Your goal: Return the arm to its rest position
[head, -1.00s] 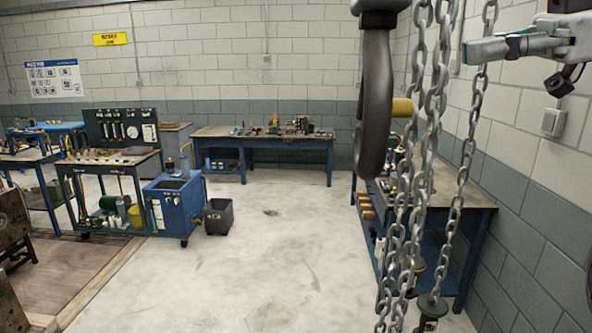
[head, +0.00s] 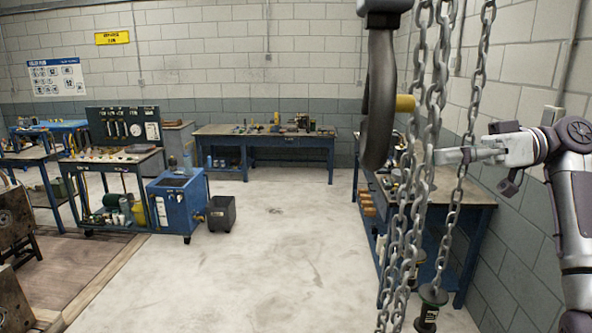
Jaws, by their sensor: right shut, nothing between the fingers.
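My right arm comes in from the right edge. Its gripper (head: 452,156) points left at mid-height. The fingers are shut with nothing seen between them. One hanging chain (head: 472,100) crosses in front of the gripper, and the fingertips are close to the thicker chains (head: 420,130). I cannot tell whether they touch. My left gripper is not in view.
A large dark hook (head: 379,100) hangs left of the chains. A bench (head: 462,190) stands along the right wall behind them. A blue cart (head: 178,207) and a dark bin (head: 221,213) stand left. The middle floor (head: 285,250) is clear.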

